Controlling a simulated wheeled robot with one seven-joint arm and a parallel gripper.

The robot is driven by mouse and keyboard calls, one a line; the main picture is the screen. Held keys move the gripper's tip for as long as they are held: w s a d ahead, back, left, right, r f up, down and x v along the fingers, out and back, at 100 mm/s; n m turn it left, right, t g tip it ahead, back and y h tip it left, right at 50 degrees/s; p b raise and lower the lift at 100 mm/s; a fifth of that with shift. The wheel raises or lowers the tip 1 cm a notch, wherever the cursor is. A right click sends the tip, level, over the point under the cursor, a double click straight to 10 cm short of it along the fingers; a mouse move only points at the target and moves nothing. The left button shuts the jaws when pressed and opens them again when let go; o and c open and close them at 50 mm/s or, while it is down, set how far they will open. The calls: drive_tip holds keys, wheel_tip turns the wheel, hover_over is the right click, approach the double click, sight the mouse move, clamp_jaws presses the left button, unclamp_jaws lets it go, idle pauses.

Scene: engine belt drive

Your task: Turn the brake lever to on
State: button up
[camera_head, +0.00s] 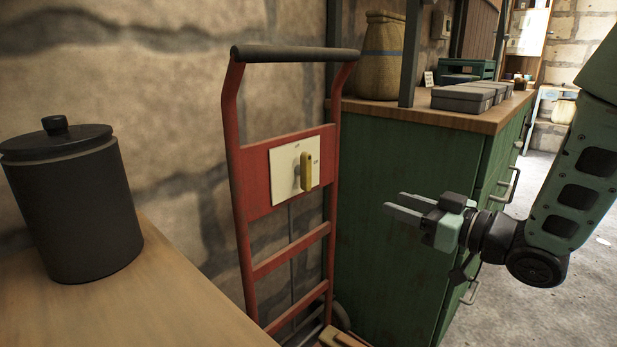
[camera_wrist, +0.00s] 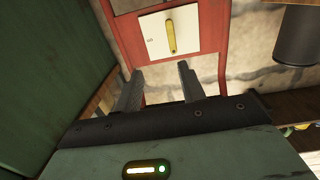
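The brake lever (camera_head: 306,171) is a yellow handle standing about upright on a cream plate (camera_head: 284,174). The plate is fixed to the red crosspiece of a hand truck (camera_head: 257,187). In the wrist view the lever (camera_wrist: 171,37) and its plate (camera_wrist: 152,35) show ahead of the fingers, near the top. My gripper (camera_head: 396,207) is to the right of the lever and lower in the head view, apart from it. In the wrist view its two fingers (camera_wrist: 160,90) are spread with nothing between them. Any on or off marking is too small to read.
A green cabinet (camera_head: 400,165) stands right of the hand truck, close behind my gripper. A dark lidded canister (camera_head: 75,205) stands on a wooden surface (camera_head: 165,300) at left. Grey boxes (camera_head: 465,98) and a sack (camera_head: 381,60) rest on the cabinet. Open floor lies at right.

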drive_tip(key=shift+s+d, duration=0.25)
idle(0.5)
drive_tip(key=b+v, duration=0.3)
drive_tip(key=b, duration=0.1)
drive_tip(key=shift+s+d+f, duration=0.1)
drive_tip(key=shift+d+f, duration=0.1)
drive_tip(key=shift+f, duration=0.05)
drive_tip(key=shift+d+b, duration=0.1)
drive_tip(key=shift+b, duration=0.55)
drive_tip(key=b+v, duration=0.9)
drive_tip(key=v, duration=0.4)
drive_tip(key=shift+s+d+r, duration=0.25)
drive_tip(key=shift+s+r, duration=0.05)
drive_tip(key=shift+s, duration=0.05)
